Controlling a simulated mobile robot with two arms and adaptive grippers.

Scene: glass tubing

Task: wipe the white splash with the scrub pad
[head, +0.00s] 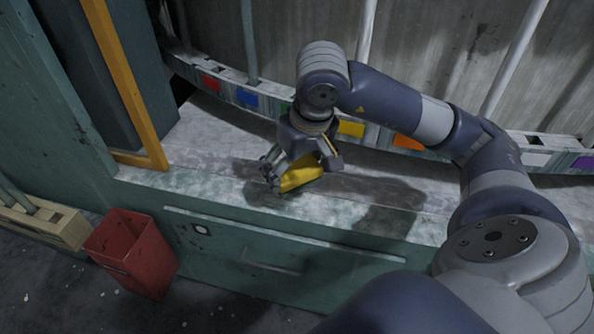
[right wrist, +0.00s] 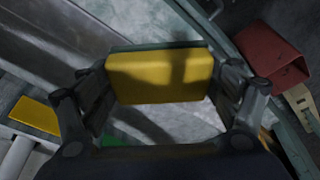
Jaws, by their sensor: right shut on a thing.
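The scrub pad (head: 302,174) is a yellow block, with a dark greenish edge visible in the right wrist view (right wrist: 158,78). My right gripper (head: 301,168) is shut on it, a finger at each end; both fingers also show in the right wrist view (right wrist: 163,76). The pad is low over the worn counter (head: 215,155), near its front edge; I cannot tell whether it touches. The counter is blotched grey and whitish, and I cannot single out the white splash in either view. My left gripper is out of view.
A red bin (head: 132,252) stands on the floor at left, below the counter. A drawer with a handle (head: 270,264) is in the counter front. A rail with coloured labels (head: 248,98) and upright tubes run along the back. A yellow frame (head: 128,88) rises at left.

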